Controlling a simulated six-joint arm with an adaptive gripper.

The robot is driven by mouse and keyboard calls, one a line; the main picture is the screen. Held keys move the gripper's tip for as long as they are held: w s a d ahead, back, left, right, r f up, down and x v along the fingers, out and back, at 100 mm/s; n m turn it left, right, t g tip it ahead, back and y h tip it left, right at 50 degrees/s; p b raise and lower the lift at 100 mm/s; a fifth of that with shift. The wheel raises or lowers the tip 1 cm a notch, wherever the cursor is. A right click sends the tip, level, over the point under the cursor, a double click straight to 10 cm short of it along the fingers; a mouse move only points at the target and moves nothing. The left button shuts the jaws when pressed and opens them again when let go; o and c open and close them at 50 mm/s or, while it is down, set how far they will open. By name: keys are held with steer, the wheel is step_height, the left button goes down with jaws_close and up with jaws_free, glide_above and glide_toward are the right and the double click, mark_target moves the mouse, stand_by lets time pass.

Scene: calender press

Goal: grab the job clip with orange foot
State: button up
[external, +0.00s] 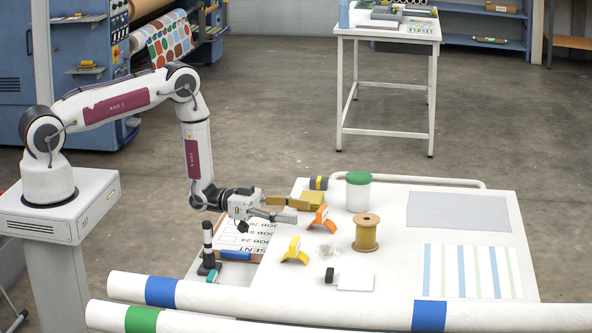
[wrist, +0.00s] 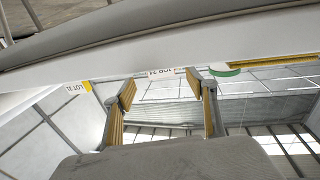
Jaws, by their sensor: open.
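Two small arched clips stand on the white table in the external view. One clip (external: 320,217) looks mostly orange, and the other (external: 295,251) looks yellow with orange. Which part of each is the foot is too small to tell. My gripper (external: 299,210) is open and empty, held roughly level above the table's left part. Its fingertips point right, near the orange clip and above and behind the yellow one. In the wrist view the open fingers (wrist: 164,100) have nothing between them; white label tags (wrist: 160,72) show beyond, and neither clip is clearly made out.
A black-and-white upright tool (external: 208,250) stands at the left edge. Long rolls (external: 260,298) lie across the front. The table's right side holds flat sheets (external: 458,218).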

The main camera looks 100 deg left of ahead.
mark_target(322, 219)
steer(key=shift+w+d, duration=0.1)
steer(key=shift+w, duration=0.4)
steer(key=shift+w+d+r, duration=0.1)
steer(key=shift+w+d, duration=0.05)
steer(key=shift+w, duration=0.7)
steer(key=shift+w+d+r, duration=0.1)
steer(key=shift+w+d, duration=0.1)
steer(key=shift+w, duration=0.65)
steer(key=shift+w+d+r, duration=0.1)
steer(key=shift+w+d, duration=0.05)
steer(key=shift+w, duration=0.7)
steer(key=c, duration=1)
